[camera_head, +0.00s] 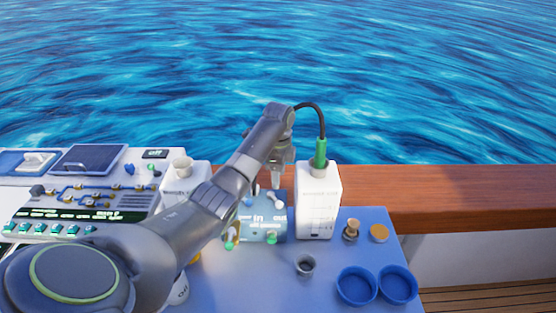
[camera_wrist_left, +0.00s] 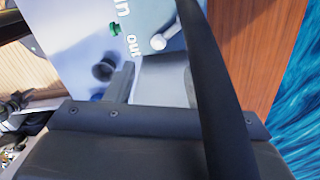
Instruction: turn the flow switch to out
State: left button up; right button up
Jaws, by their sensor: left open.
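In the left wrist view the panel's face carries a white knobbed lever (camera_wrist_left: 158,42) near the word "out", and a small green part near "in". I cannot tell for sure that this lever is the flow switch. My left gripper (camera_head: 279,180) is open and empty, just above the panel's upper right. In the wrist view its fingers (camera_wrist_left: 155,85) are apart from the lever.
A white box (camera_head: 318,207) with a green plug and black cable stands close right of the panel. A control console (camera_head: 75,205) is at the left. Blue cups (camera_head: 356,286) sit at the front right. A wooden rail (camera_head: 450,198) runs behind, with water beyond.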

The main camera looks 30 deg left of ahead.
pick_arm(q)
notch_tip(320, 180, up, 6)
jog(key=p, duration=0.1)
jog(key=shift+r, duration=0.25)
